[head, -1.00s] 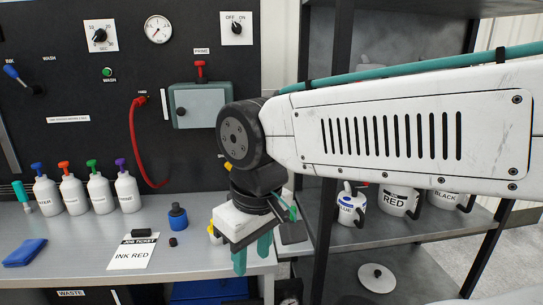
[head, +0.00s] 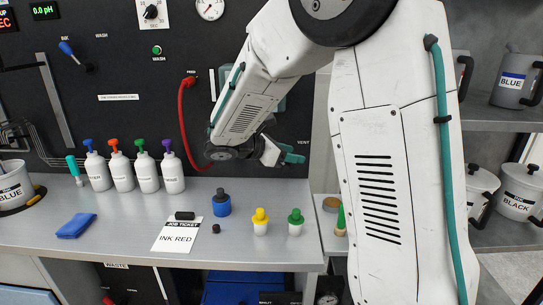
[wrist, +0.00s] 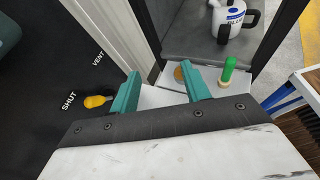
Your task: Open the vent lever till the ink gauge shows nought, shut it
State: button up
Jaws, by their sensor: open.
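The vent lever's yellow knob (wrist: 95,101) shows in the wrist view on the dark panel, beside the word SHUT and below the word VENT. In the head view the lever is hidden behind my arm and gripper. My gripper (wrist: 160,75) is open and empty, its teal fingers apart, with the knob just left of the left finger and not between them. In the head view my gripper (head: 292,155) is in front of the panel near the VENT label. A round white gauge (head: 210,8) sits high on the panel; I cannot read its needle surely.
A red hose (head: 183,120) hangs on the panel left of my arm. Bottles (head: 147,172), a blue cloth (head: 76,225), a job ticket (head: 178,235) and yellow (head: 260,222) and green-capped (head: 295,222) pots stand on the bench. Shelves with pots (head: 518,190) are at right.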

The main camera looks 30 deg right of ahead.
jog(key=w+a+f+n+t+h, duration=0.1)
jog(key=w+f+n+t+h, duration=0.15)
jog(key=w+f+n, duration=0.4)
jog(key=w+a+f+n+t+h, duration=0.1)
jog(key=w+f+n+t, duration=0.25)
jog(key=w, duration=0.55)
jog(key=x, duration=0.8)
jog(key=shift+r+n, duration=0.3)
jog(key=shift+r, duration=0.1)
jog(key=shift+w, duration=0.15)
grip_shut()
